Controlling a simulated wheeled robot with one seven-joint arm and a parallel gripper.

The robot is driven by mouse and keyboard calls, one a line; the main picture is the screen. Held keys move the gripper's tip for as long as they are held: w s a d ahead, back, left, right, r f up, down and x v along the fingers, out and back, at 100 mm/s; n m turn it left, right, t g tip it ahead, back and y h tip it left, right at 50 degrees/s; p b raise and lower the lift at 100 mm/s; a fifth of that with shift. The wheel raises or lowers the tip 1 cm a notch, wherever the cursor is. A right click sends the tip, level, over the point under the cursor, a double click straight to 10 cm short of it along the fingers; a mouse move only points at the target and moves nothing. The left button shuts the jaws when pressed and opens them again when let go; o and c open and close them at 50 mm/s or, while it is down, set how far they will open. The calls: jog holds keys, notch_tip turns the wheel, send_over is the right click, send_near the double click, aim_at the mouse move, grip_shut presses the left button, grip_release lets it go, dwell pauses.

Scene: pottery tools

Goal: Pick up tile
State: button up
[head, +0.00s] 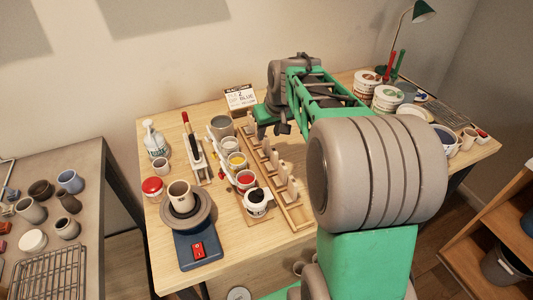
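Several small beige upright pieces (281,170), which look like test tiles, stand in a row along a wooden rack (299,220) in the middle of the table. I cannot tell which one is the tile meant. My gripper (270,128) is over the far end of this rack, in front of the back wall. Its fingers are small and partly hidden by my arm, so I cannot see whether they are open or shut. No tile is visibly held. My arm hides the table to the right of the rack.
Glaze cups (237,160) stand in a row left of the rack. A sign mentioning blue (240,98) stands behind. A small wheel with a cup (187,212) is at front left, and white tubs (387,98) are at back right.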

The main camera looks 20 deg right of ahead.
aim_at(267, 138)
jog(key=x, duration=0.3)
jog(key=p+x, duration=0.1)
jog(key=x, duration=0.2)
jog(key=w+p+x, duration=0.1)
jog(key=x, duration=0.2)
jog(key=shift+d+r, duration=0.2)
jog(key=shift+d, duration=0.1)
grip_shut()
